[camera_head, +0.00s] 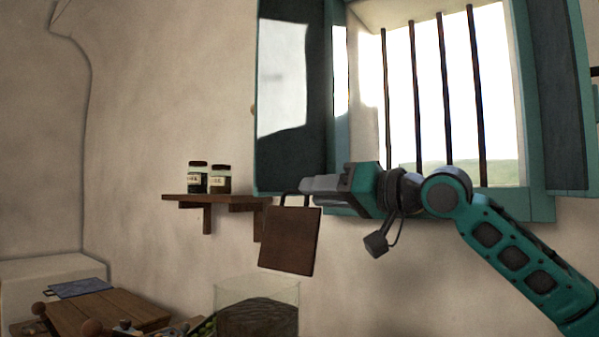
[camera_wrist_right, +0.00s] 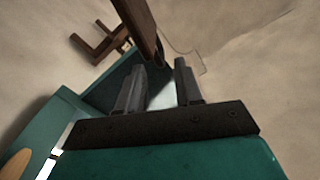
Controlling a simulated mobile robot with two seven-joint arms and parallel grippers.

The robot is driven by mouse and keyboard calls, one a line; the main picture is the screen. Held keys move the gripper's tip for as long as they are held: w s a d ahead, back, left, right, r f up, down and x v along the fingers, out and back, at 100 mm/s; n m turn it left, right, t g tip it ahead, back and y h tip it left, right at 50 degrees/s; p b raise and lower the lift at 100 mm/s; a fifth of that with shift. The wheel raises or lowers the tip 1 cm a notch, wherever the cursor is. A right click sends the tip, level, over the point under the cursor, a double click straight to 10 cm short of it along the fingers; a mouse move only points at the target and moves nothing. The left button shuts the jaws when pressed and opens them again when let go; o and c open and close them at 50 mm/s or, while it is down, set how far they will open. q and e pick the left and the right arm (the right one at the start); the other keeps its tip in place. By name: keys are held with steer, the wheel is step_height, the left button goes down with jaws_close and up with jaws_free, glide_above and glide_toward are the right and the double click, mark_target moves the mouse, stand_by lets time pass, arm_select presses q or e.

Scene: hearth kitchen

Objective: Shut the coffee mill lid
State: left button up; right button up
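The coffee mill appears as a clear glass hopper (camera_head: 257,314) with dark contents, cut off by the bottom edge of the head view. A brown square lid (camera_head: 290,241) stands nearly upright above it, with a thin dark handle at its top edge. Any hinge is not clear. My right gripper (camera_head: 307,185) is at the top of the lid, by the handle. In the right wrist view its two fingers (camera_wrist_right: 160,88) are apart, with the lid (camera_wrist_right: 139,24) just beyond the tips. I cannot tell whether they touch the handle. My left gripper is out of view.
A wall shelf (camera_head: 215,202) with two jars (camera_head: 208,178) is behind, left of the lid. A barred window (camera_head: 440,95) with a teal frame and shutters is behind my right arm.

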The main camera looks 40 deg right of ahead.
steer(key=p+x, duration=0.1)
steer(key=x, duration=0.2)
steer(key=shift+w+a+r+p, duration=0.1)
steer(key=shift+w+a+p, duration=0.05)
steer(key=shift+p, duration=0.25)
steer(key=shift+w+a, duration=0.2)
steer(key=shift+w, duration=0.45)
steer(key=c, duration=0.6)
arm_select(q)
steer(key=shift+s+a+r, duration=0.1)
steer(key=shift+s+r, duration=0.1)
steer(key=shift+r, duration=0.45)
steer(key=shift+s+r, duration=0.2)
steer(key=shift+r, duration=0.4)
arm_select(e)
jaws_close()
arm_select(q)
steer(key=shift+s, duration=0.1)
